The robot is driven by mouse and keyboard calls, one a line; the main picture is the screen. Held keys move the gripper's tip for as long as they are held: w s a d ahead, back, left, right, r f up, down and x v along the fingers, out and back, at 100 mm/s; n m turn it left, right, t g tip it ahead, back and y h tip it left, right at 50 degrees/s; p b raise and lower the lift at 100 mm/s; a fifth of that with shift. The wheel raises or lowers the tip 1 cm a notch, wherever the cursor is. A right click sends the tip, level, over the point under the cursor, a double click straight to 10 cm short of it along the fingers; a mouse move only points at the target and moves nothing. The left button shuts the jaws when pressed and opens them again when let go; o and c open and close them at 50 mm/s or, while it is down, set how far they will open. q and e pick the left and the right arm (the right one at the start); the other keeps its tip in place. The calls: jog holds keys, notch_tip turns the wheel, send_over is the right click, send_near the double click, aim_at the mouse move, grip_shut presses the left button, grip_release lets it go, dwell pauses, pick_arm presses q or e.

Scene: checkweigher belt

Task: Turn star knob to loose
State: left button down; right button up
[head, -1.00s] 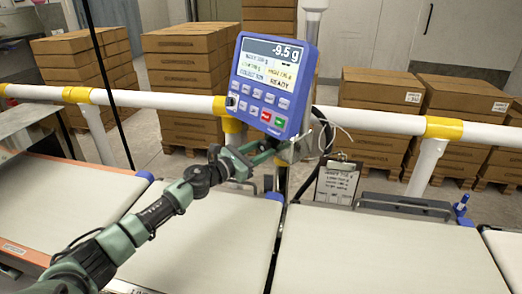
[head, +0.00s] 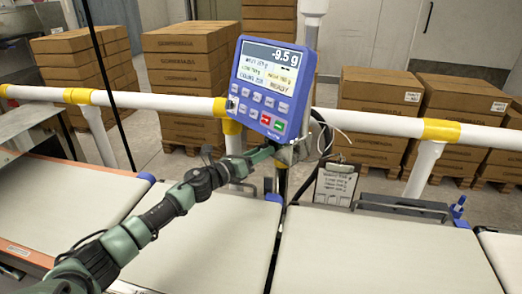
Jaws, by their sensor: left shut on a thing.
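The blue indicator box (head: 273,88) stands on a post behind the belts. Its screen reads -9.5 g. My left arm reaches in from the lower left. My left gripper (head: 282,153) is at the mount just under the box's lower edge, and its jaws are shut on the star knob there. The knob itself is hidden by the gripper and the box, so its turn cannot be read. My right gripper is out of view.
Pale conveyor belts (head: 380,250) fill the foreground. A white rail with yellow joints (head: 441,130) runs behind them. A clipboard (head: 335,186) hangs right of the post, near a loose cable. Stacked cartons (head: 183,85) stand beyond the rail.

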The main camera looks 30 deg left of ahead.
pick_arm(q)
jog(key=shift+r+n+p, duration=0.1)
jog(key=shift+n+p, duration=2.5)
jog(key=shift+n, duration=3.7)
jog(key=c, duration=0.9)
grip_release()
jog(key=shift+b+v, duration=0.7)
jog(key=shift+v, duration=3.2)
